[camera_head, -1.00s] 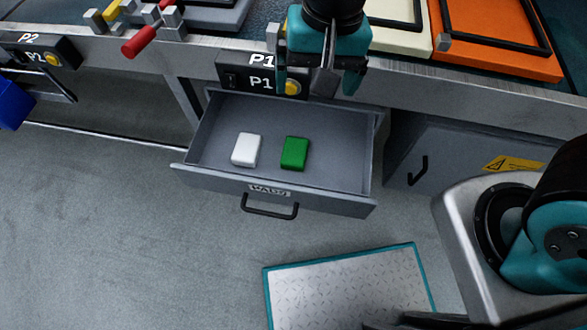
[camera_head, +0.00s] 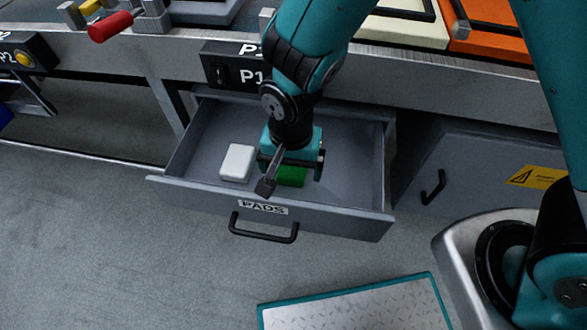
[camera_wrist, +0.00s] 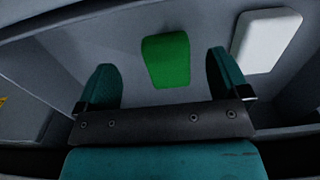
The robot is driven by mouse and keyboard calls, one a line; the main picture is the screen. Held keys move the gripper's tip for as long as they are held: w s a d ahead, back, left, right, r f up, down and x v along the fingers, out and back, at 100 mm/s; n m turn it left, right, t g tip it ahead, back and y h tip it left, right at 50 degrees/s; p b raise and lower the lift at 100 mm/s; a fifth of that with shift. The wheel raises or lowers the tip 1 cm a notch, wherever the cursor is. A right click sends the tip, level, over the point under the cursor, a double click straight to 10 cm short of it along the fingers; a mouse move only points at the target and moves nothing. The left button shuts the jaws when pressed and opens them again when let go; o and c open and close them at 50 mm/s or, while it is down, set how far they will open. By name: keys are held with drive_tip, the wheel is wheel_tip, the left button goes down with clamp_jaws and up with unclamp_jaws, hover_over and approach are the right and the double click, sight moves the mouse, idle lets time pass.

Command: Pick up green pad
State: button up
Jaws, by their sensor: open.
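The green pad (camera_head: 292,177) lies on the floor of the open drawer labelled PADS (camera_head: 348,178), partly hidden behind my gripper in the head view. In the wrist view the whole green pad (camera_wrist: 166,61) shows between and beyond my two fingertips. My gripper (camera_head: 290,168) points down over the drawer, above the pad. In the wrist view my gripper (camera_wrist: 163,80) is open and empty, with a finger on each side. It appears apart from the pad.
A white pad (camera_head: 238,162) lies left of the green one in the same drawer; it also shows in the wrist view (camera_wrist: 264,40). The drawer walls enclose the space around the gripper. The bench edge (camera_head: 420,85) runs above the drawer's back. A closed cabinet door (camera_head: 470,170) is at right.

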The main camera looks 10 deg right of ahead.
sight(290, 179)
drive_tip(key=f+b, duration=0.1)
drive_tip(key=f, duration=0.1)
drive_tip(key=f+b, duration=0.1)
drive_tip(key=f, duration=0.2)
drive_tip(key=shift+w+a+f, duration=0.15)
drive_tip(key=shift+a+f, duration=0.05)
drive_tip(key=shift+f, duration=0.15)
drive_tip(key=shift+c, duration=0.4)
drive_tip(key=shift+r, duration=0.1)
drive_tip(key=c, duration=1)
drive_tip(key=shift+r, duration=0.1)
